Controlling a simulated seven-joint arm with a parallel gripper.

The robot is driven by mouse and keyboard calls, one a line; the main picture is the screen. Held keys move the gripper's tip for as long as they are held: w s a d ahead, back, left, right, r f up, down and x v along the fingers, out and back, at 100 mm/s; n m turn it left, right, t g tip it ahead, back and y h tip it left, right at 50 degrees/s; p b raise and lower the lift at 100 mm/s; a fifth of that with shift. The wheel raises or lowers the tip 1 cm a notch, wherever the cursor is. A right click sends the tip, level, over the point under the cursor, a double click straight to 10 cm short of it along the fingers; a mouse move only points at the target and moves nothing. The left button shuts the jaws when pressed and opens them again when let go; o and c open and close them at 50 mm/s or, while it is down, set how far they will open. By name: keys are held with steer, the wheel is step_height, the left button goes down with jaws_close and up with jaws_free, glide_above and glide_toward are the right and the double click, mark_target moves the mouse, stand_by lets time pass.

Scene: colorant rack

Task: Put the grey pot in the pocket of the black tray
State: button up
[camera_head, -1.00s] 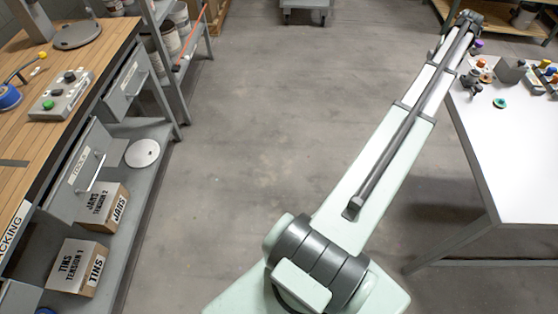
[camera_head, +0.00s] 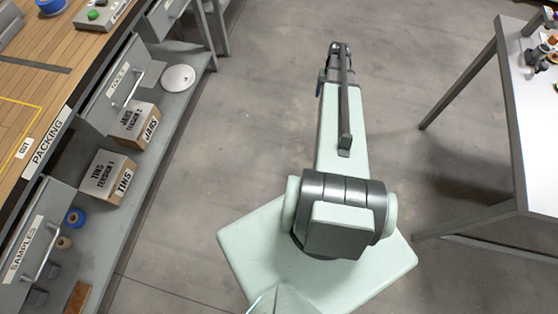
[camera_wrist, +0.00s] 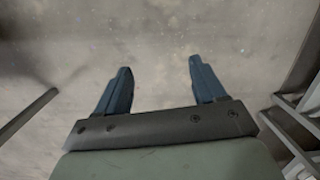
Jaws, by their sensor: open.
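My gripper (camera_wrist: 160,82) shows in the wrist view with its two blue fingers spread apart and nothing between them. Bare grey floor lies beneath it. In the head view my arm reaches out over the open floor between the wooden bench and the white table, and the fingers cannot be made out there. I see neither the grey pot nor the black tray with its pocket in the current views.
A wooden packing bench (camera_head: 38,85) with drawers and a lower shelf stands at left. Cardboard boxes (camera_head: 108,178) lie on that shelf. A white table (camera_head: 540,110) with small items at its far end stands at right. The floor between is clear.

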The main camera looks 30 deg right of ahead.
steer(key=s+a+f+n+g, duration=0.1)
steer(key=s+a+f, duration=0.2)
steer(key=a, duration=0.5)
steer(key=s+a+f+n+g, duration=0.1)
steer(key=s+a+f, duration=0.2)
steer(key=a, duration=0.6)
steer(key=s+a+f+n+g, duration=0.1)
steer(key=s+a+f+n, duration=0.15)
steer(key=a, duration=0.55)
steer(key=s+a+f+n+g, duration=0.1)
steer(key=s+a, duration=0.5)
steer(key=s, duration=0.2)
steer(key=s+a+n+g+h, duration=0.1)
steer(key=s+a, duration=0.6)
steer(key=s, duration=0.2)
steer(key=shift+s+f+n+g, duration=0.15)
steer(key=shift+f+n+g, duration=0.2)
steer(key=shift+f+g, duration=0.05)
